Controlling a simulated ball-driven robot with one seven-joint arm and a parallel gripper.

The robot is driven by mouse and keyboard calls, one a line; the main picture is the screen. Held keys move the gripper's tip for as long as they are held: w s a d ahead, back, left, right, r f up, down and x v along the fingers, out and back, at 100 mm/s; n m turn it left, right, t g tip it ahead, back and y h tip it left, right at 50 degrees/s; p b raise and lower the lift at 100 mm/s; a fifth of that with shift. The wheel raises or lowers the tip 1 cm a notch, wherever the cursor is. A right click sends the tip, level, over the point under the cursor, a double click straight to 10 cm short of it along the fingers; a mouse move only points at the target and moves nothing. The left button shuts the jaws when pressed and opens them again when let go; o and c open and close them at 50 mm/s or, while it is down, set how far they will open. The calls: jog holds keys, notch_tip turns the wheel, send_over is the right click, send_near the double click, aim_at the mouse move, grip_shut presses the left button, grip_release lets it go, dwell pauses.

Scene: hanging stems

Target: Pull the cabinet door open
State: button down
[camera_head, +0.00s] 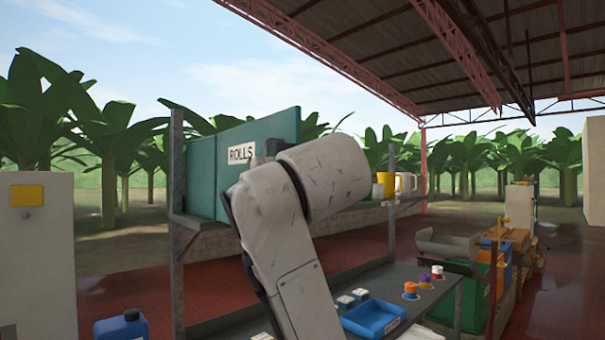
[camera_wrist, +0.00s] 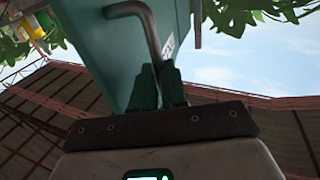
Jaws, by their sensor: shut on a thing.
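The teal cabinet (camera_head: 202,172) stands on a raised shelf left of centre in the head view. Its face with the white "ROLLS" label (camera_head: 241,152) is partly covered by my arm. In the wrist view, a bent grey bar handle (camera_wrist: 148,28) runs down from the teal door (camera_wrist: 100,48) to my gripper (camera_wrist: 158,84). The dark green fingers are shut on the lower end of the handle. In the head view my fingers are mostly hidden behind my wrist.
Yellow and white mugs (camera_head: 386,184) stand on the shelf right of the cabinet. Below is a dark table (camera_head: 440,284) with a blue tray (camera_head: 374,318) and several small coloured pots. A grey post (camera_head: 178,230) holds the shelf's left end. A blue jug (camera_head: 121,327) is at lower left.

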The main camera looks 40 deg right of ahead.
jog(key=shift+w+a, duration=0.25)
jog(key=shift+a, duration=0.45)
jog(key=shift+w+a, duration=0.25)
jog(key=shift+a, duration=0.5)
jog(key=shift+w+a, duration=0.25)
jog(key=shift+a, duration=0.45)
jog(key=c, duration=1.3)
grip_release()
jog(key=shift+w+d, duration=0.15)
jog(key=shift+d, duration=0.05)
jog(key=shift+o, duration=0.7)
jog(key=shift+a, duration=0.1)
jog(key=b+v, duration=0.2)
jog(key=v, duration=0.9)
jog(key=shift+f, duration=0.1)
